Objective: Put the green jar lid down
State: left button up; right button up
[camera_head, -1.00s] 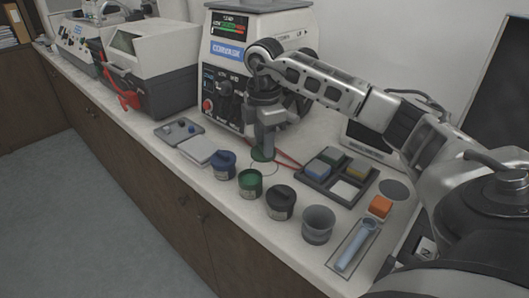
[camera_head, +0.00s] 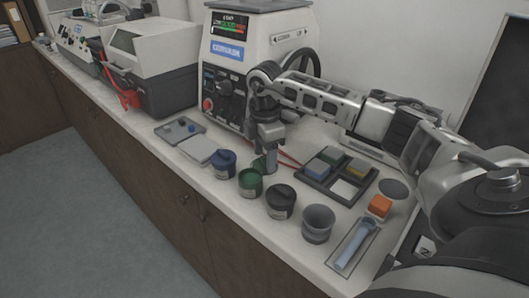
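My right gripper (camera_head: 267,165) points straight down just behind the jar row and left of the sample tray. The green jar lid (camera_head: 257,166) shows as a small dark green edge at its fingertips, mostly hidden by the fingers. The fingers look shut on the lid, low at the counter, where a thin circle is marked; I cannot tell whether the lid touches the surface. The open green jar (camera_head: 250,184) stands in front of the gripper, apart from it. My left gripper is not in view.
A blue-lidded jar (camera_head: 223,164) stands left of the green jar; a black-lidded jar (camera_head: 280,202) and a grey cup (camera_head: 318,224) stand right. A compartment tray (camera_head: 318,183) with coloured blocks lies right of the gripper. The mounting press (camera_head: 225,84) stands behind.

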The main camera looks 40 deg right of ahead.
aim_at(265, 159)
notch_tip(265, 159, up, 12)
jog(key=shift+s+r, duration=0.15)
jog(key=shift+r, duration=0.05)
dwell(0.4)
jog(key=shift+a, duration=0.1)
dwell(0.4)
